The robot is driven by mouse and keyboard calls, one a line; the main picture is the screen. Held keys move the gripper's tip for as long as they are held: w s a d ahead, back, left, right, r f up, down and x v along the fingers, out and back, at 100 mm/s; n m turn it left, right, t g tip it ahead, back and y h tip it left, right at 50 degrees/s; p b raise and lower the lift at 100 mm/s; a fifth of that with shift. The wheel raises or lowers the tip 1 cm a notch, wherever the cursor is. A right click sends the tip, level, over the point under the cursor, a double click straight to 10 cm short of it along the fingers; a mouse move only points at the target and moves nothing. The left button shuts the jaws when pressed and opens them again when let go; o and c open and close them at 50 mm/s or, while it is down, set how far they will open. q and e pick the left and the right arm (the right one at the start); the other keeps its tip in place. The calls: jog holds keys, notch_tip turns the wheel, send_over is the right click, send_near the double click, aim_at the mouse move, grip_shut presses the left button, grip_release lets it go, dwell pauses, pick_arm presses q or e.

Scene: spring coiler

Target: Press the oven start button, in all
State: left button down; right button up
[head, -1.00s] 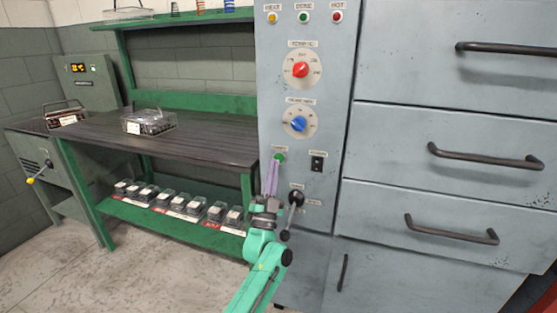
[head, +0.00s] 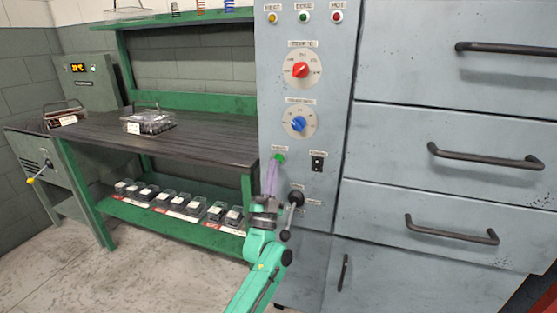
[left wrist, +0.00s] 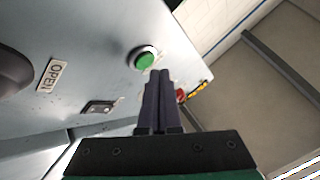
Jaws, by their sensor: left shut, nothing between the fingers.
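The green start button (head: 280,158) sits on the grey oven's control panel (head: 330,90), below the blue dial. It also shows in the left wrist view (left wrist: 144,58), round and green in a pale ring. My left gripper (head: 271,168) is shut and empty, its fingers pointing up just below the button. In the left wrist view its closed fingertips (left wrist: 160,75) are beside the button's lower right edge; I cannot tell whether they touch it. My right gripper is not in view.
A black switch (head: 318,161) and a black-knobbed lever (head: 295,200) are right of my left gripper. A red dial (head: 300,69) and blue dial (head: 299,123) are above. Drawers with dark handles (head: 485,162) fill the right. A green workbench (head: 190,140) stands left.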

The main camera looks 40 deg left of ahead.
pick_arm(q)
jog(key=shift+w, duration=0.1)
jog(key=shift+w+a, duration=0.15)
jog(key=shift+w, duration=0.15)
dwell(0.3)
jog(key=shift+w+a+b, duration=0.1)
jog(key=shift+w+b, duration=0.25)
dwell(0.5)
jog(key=shift+s+d+p, duration=0.25)
jog(key=shift+s+p, duration=0.4)
jog(key=shift+s, duration=0.1)
